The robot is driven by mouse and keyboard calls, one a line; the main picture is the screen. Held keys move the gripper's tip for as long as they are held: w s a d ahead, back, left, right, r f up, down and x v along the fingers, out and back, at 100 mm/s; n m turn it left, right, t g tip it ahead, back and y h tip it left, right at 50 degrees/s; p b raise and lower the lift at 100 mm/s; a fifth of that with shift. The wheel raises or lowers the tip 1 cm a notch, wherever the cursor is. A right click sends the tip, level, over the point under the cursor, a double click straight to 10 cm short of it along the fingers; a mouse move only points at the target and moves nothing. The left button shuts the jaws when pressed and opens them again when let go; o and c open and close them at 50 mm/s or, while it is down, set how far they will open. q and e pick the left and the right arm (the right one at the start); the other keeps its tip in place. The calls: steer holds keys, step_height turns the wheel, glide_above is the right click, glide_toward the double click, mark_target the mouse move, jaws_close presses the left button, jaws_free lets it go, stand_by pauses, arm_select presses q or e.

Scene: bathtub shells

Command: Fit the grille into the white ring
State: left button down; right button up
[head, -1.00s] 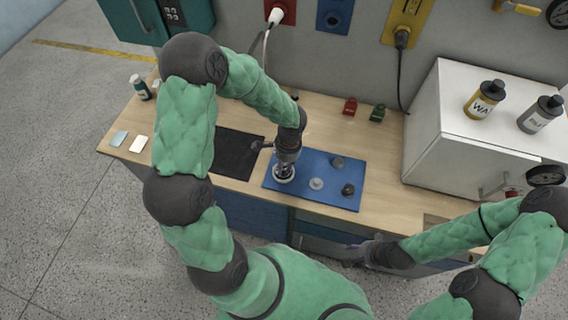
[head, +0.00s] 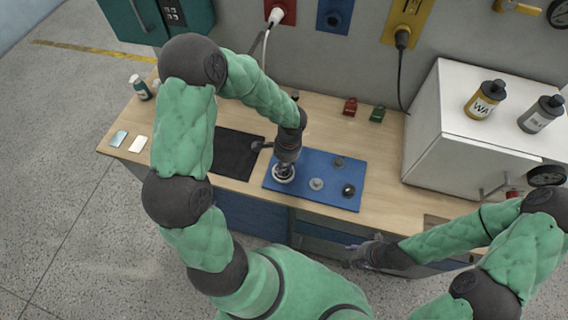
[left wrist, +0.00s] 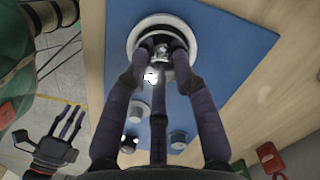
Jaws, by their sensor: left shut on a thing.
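The white ring (head: 284,179) lies on the blue mat (head: 310,196), near its left side. It also shows in the left wrist view (left wrist: 137,36). My left gripper (head: 285,168) points down over the ring. In the left wrist view its three fingers (left wrist: 160,60) are shut on a small shiny metal part, which I take for the grille (left wrist: 162,43). The grille is inside the ring's outline; the fingers hide much of it, and I cannot tell whether it is seated. My right gripper (head: 360,256) is empty in front of the bench, its fingers apart.
Three grey knob-like parts (head: 317,184) stand on the mat right of the ring. A black mat (head: 236,154) lies to the left. Red (head: 350,107) and green (head: 377,113) items stand behind. A white cabinet (head: 470,140) bounds the right.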

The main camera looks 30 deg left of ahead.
arm_select(q)
steer(key=shift+f+b, duration=0.75)
steer(key=shift+f, duration=0.1)
steer(key=c, duration=0.9)
jaws_free()
steer(key=r, duration=0.8)
steer(key=w+r, duration=0.1)
steer(key=r, duration=0.3)
steer(key=shift+d, duration=0.4)
steer(key=shift+f, duration=0.1)
